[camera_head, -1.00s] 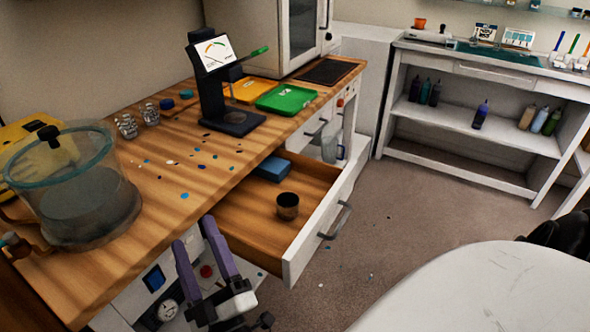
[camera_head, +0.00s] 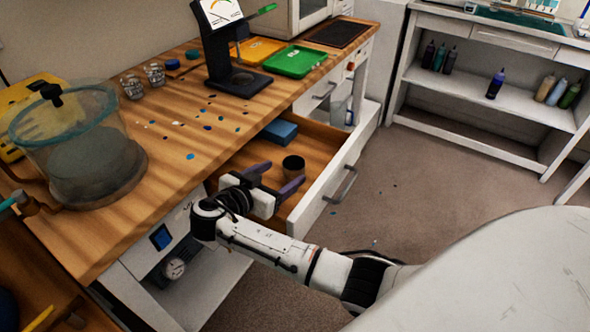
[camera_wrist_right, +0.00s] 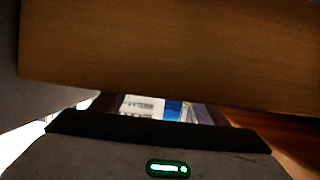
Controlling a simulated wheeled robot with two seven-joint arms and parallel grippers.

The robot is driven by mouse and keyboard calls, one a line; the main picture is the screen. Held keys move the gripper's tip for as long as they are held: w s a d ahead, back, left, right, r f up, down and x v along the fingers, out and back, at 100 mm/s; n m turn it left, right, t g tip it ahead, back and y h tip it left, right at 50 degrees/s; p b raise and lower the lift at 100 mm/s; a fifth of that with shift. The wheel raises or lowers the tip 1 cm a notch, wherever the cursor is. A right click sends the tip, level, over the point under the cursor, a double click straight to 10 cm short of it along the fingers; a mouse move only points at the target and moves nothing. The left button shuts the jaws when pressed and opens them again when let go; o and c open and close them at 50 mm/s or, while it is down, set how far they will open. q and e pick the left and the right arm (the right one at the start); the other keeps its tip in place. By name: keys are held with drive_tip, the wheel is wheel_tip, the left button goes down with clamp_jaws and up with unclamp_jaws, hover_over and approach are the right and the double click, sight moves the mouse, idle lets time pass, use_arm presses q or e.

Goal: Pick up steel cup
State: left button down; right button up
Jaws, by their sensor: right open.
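The steel cup (camera_head: 293,166) is a small dark cup standing upright in the open drawer (camera_head: 338,190), toward its right side. My right gripper (camera_head: 279,176) is over the near part of the drawer with its two purple fingers apart. The fingers point toward the cup, which appears just past or between their tips; I cannot tell whether they touch it. In the right wrist view a brown wooden surface (camera_wrist_right: 170,45) fills the top and the cup cannot be made out. My left gripper is not in view.
A blue box (camera_head: 280,131) lies in the drawer behind the cup. The wooden counter (camera_head: 130,225) above the drawer holds a glass chamber (camera_head: 85,150), a black stand (camera_head: 240,83) and a green tray (camera_head: 295,61).

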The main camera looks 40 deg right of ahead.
sight(299, 161)
drive_tip(key=x, duration=0.5)
drive_tip(key=shift+w+d+p, duration=0.15)
drive_tip(key=shift+w+p, duration=0.1)
drive_tip(key=shift+p, duration=0.1)
drive_tip(key=c, duration=1.1)
drive_tip(key=shift+c, duration=0.2)
